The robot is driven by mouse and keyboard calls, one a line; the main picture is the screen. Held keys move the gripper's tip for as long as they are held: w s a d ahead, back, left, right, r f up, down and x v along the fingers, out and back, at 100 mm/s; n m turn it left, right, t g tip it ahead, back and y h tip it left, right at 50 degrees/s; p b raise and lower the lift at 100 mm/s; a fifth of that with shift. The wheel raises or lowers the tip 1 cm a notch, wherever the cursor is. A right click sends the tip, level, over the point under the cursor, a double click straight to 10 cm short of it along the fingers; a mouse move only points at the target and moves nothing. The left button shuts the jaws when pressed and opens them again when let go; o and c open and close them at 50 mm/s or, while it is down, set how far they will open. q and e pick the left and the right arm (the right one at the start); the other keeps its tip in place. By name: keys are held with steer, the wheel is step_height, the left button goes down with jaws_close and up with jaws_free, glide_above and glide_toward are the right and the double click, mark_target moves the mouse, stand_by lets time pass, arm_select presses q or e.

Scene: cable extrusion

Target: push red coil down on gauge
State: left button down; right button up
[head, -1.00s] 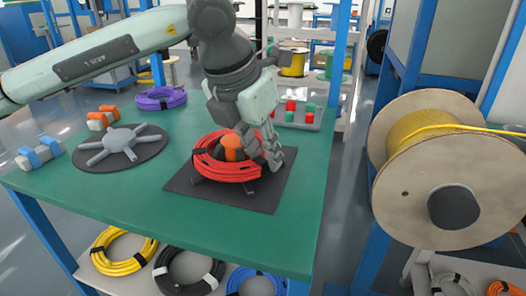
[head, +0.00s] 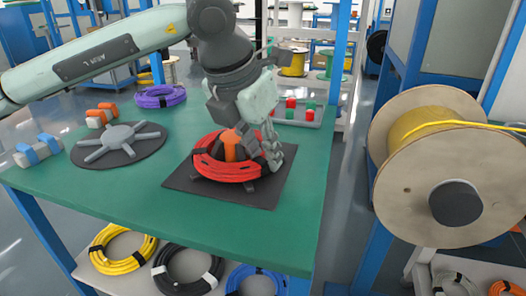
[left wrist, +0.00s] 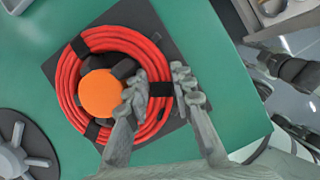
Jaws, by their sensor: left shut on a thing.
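The red coil (head: 205,168) lies around the orange-topped hub of the gauge (head: 231,146), which stands on a dark square mat (head: 262,198) on the green table. In the left wrist view the red coil (left wrist: 70,88) rings the orange hub (left wrist: 101,93), with black ties on it. My left gripper (head: 268,158) is at the right side of the coil. In the left wrist view its fingers (left wrist: 158,95) straddle the coil's band at a black tie, one inside the ring and one outside. The right gripper is not in view.
A grey spoked gauge (head: 118,142) on a round dark mat stands to the left. A purple coil (head: 159,97) and a tray of red and green pieces (head: 299,113) lie at the back. A large cable spool (head: 450,165) stands right of the table. The front of the table is clear.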

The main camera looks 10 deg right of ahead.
arm_select(q)
steer(key=shift+s+f+b, duration=0.15)
steer(key=shift+f+b, duration=0.3)
steer(key=shift+b, duration=0.2)
stand_by(1.4)
steer(key=c, duration=1.2)
jaws_free()
steer(key=shift+r, duration=0.1)
steer(key=shift+w+a+r, duration=0.1)
steer(key=shift+w, duration=0.1)
steer(key=shift+r, duration=0.1)
steer(key=shift+r+p, duration=0.3)
steer(key=shift+r, duration=0.05)
steer(key=shift+s+r+p, duration=0.1)
steer(key=shift+r+p, duration=1.5)
steer(key=shift+r, duration=2)
